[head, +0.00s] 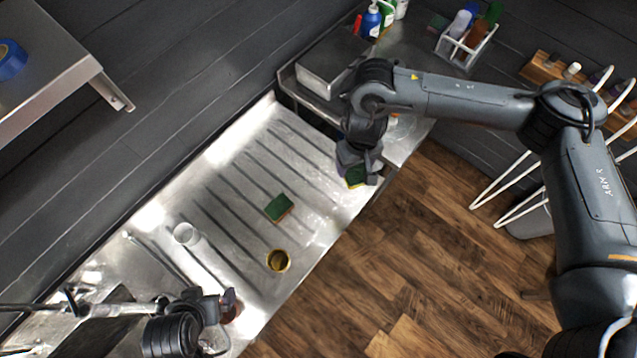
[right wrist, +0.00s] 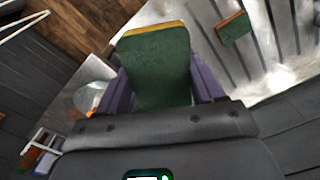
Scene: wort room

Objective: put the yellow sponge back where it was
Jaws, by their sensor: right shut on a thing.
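The yellow sponge (right wrist: 158,62) has a green scouring face and a yellow edge. It is held between the purple fingers of my right gripper (right wrist: 160,92). In the head view my right gripper (head: 357,165) is over the right end of the drainboard, with the sponge (head: 355,177) showing green and yellow below it. A second sponge (head: 279,208), green with an orange-brown edge, lies on the ribbed drainboard (head: 240,172), apart from my gripper. My left gripper (head: 215,304) is low in the head view beside a brown item; its jaw opening is unclear.
A gold-coloured cup (head: 279,260) and a clear glass (head: 186,234) stand on the steel surface. A metal box (head: 325,72), bottles (head: 371,20) and a white rack (head: 465,45) are at the back. The drainboard is clear around the second sponge.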

